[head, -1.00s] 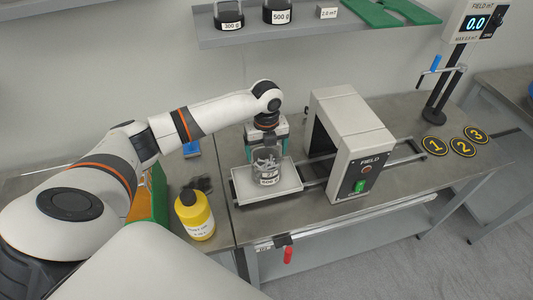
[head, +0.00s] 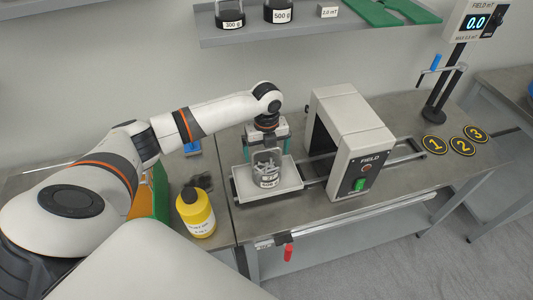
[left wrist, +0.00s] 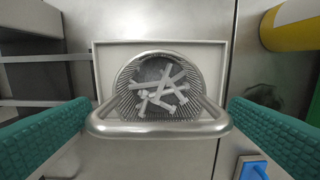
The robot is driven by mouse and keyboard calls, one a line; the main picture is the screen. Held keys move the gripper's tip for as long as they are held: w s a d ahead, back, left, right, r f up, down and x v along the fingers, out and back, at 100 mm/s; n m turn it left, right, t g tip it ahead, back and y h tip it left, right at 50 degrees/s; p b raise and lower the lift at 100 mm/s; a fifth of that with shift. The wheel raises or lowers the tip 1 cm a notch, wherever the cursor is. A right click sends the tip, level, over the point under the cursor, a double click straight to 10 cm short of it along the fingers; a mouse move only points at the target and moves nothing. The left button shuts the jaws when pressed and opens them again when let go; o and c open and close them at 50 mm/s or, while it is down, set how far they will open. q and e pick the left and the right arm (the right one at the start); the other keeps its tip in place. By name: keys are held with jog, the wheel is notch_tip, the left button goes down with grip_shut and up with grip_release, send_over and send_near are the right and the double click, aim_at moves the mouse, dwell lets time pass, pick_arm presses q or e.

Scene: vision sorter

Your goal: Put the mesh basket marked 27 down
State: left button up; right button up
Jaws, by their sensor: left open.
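The mesh basket (head: 268,172) stands on the pale tray (head: 240,193) in front of the grey FIELD machine. It is upright, with a metal handle and several pale bolt-like pieces inside; its front label is too small to read. In the left wrist view the basket (left wrist: 126,92) lies within the rim of the tray (left wrist: 97,60). My left gripper (head: 267,149) is open above the basket. My right gripper is out of view.
The FIELD machine (head: 350,140) stands right of the tray, with rails running under it. A yellow bottle (head: 196,215) stands left of the tray. Numbered discs (head: 435,145) and a meter stand (head: 440,105) are at the right. A shelf (head: 300,35) hangs behind.

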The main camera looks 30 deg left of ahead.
pick_arm(q)
notch_tip(320, 180, up, 11)
jog(key=b, duration=0.1)
jog(key=shift+f+b, duration=0.2)
jog(key=shift+b, duration=0.1)
